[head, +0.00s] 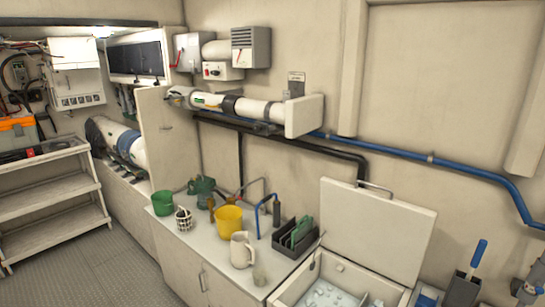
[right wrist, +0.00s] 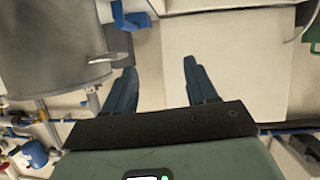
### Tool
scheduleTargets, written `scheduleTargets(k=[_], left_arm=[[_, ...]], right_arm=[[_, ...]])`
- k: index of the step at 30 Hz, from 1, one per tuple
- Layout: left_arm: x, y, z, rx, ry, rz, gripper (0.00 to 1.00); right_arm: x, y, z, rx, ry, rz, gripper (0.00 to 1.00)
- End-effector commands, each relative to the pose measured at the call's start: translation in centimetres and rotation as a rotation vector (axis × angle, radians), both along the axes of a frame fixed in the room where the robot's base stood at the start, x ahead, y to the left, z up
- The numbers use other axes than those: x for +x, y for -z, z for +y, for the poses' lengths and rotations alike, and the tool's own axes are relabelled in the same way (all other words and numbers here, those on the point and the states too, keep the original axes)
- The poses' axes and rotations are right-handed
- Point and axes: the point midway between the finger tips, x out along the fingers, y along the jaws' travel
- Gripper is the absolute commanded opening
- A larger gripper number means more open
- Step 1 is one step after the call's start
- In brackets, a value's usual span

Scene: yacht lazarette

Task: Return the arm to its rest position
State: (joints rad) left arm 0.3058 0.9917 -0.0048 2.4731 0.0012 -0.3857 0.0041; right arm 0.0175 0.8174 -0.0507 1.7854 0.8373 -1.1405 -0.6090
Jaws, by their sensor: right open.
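My right gripper (right wrist: 158,82) shows in the right wrist view, with its two dark blue-grey fingers spread apart and nothing between them. A pale panel or surface (right wrist: 225,60) lies beyond the fingers; how far off it is cannot be told. Neither of my arms nor grippers shows in the head view. My left gripper is not seen in either view.
In the right wrist view a large grey metal cylinder (right wrist: 55,45) is close on the left, with a blue part (right wrist: 128,17) beside it. The head view shows a cluttered counter (head: 218,262), an open white lid (head: 375,225), shelving (head: 45,190) and blue wall piping (head: 400,157).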

Motion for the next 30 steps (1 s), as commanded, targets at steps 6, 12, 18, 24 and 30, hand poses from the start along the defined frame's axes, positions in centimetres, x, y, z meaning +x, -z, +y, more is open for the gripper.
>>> scheduleTargets(k=[6, 12, 18, 24, 30], left_arm=[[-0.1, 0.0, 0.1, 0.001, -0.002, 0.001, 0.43], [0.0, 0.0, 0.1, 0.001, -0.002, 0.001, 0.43], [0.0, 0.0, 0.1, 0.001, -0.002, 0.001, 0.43], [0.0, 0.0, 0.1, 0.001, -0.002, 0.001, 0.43], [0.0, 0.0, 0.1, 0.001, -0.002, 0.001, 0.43]], right_arm=[[-8.3, 12.8, 5.9, 0.294, -0.257, 0.287, 0.57], [-20.2, 19.9, 12.0, 0.603, -0.389, 0.585, 0.57], [-32.0, 21.6, 17.1, 0.868, -0.449, 0.861, 0.57], [-37.9, 20.9, 19.3, 0.992, -0.466, 1.003, 0.57], [-38.6, 20.7, 19.6, 1.009, -0.468, 1.02, 0.57]])
